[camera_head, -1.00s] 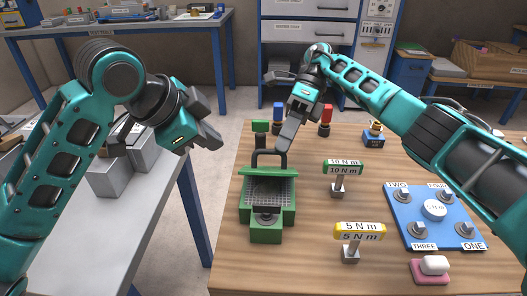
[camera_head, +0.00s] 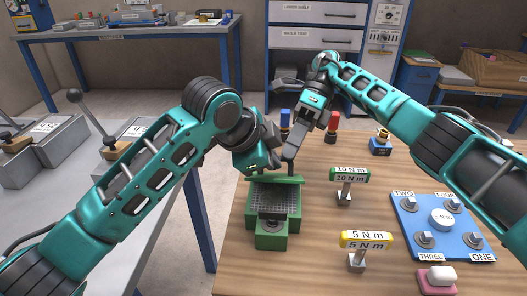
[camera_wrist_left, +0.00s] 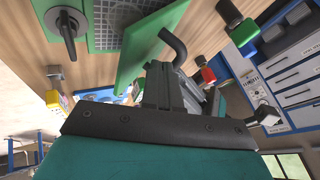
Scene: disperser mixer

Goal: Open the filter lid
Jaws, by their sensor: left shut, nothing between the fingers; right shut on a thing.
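The green filter box (camera_head: 266,226) stands on the wooden table, its grey mesh exposed. Its green lid (camera_head: 276,180) is raised, seen almost edge-on at the box's far side. The lid (camera_wrist_left: 146,52) also shows in the left wrist view with its bent black handle (camera_wrist_left: 176,44). My right gripper (camera_head: 293,152) is shut on the handle, though the contact is partly hidden. My left gripper (camera_head: 272,148) is shut and empty, close behind the lid and beside the handle. In the left wrist view its fingers (camera_wrist_left: 168,90) are close to the handle's lower part.
A green 10 N m tool (camera_head: 349,176) and a yellow 5 N m tool (camera_head: 366,240) stand right of the box. A blue bolt plate (camera_head: 440,240) lies further right. Blue (camera_head: 285,118) and red (camera_head: 332,121) objects stand behind. Another bench (camera_head: 60,205) is at left.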

